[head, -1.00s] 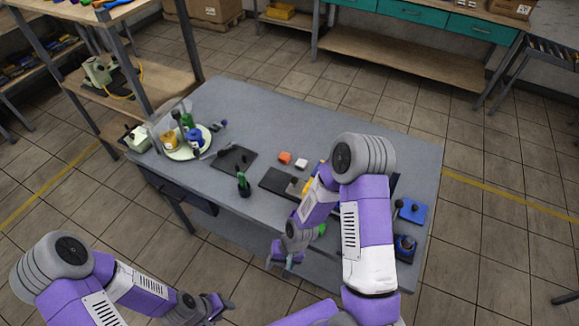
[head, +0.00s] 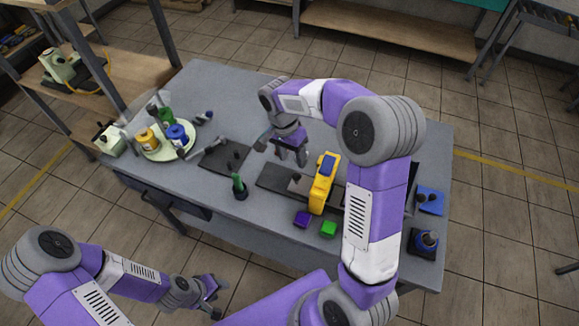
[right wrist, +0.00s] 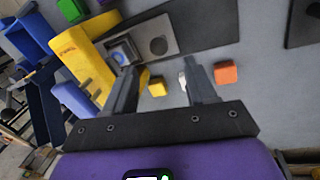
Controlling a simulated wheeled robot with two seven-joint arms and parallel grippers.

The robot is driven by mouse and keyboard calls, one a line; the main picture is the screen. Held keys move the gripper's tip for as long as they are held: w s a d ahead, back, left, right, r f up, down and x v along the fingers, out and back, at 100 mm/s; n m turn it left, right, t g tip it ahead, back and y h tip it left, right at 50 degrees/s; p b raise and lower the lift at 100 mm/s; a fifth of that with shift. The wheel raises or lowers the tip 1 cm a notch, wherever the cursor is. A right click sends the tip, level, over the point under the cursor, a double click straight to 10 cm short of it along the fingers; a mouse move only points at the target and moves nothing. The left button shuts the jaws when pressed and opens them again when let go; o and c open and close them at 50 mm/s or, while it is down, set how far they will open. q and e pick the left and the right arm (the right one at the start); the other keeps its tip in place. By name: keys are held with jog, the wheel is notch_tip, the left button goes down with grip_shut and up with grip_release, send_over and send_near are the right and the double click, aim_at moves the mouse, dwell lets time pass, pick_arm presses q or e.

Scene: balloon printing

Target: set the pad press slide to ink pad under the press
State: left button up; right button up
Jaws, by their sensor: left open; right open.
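The yellow pad press (head: 325,183) stands on a dark base plate (head: 268,178) at the right of the table. Its grey slide (head: 299,184) shows beside the press; in the right wrist view the slide (right wrist: 177,37) carries a dark round spot (right wrist: 158,46) outside the press and a grey-blue square block (right wrist: 122,52) close against it. I cannot tell which is the ink pad. My right gripper (head: 291,157) is open and empty beyond the base plate, its fingers (right wrist: 160,70) apart from the slide. My left gripper (head: 216,288) is open and empty in front of the table.
Orange (right wrist: 226,73), yellow (right wrist: 157,87) and white cubes lie near the right fingers. Purple (head: 302,218) and green (head: 328,228) cubes lie in front of the press.

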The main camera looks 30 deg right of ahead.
aim_at(296, 173)
jog(key=f, duration=0.2)
jog(key=s+f+b, duration=0.1)
jog(key=f, duration=0.4)
jog(key=shift+s+d+f, duration=0.1)
jog(key=shift+s+d, duration=0.15)
jog(key=shift+d, duration=0.05)
grip_shut()
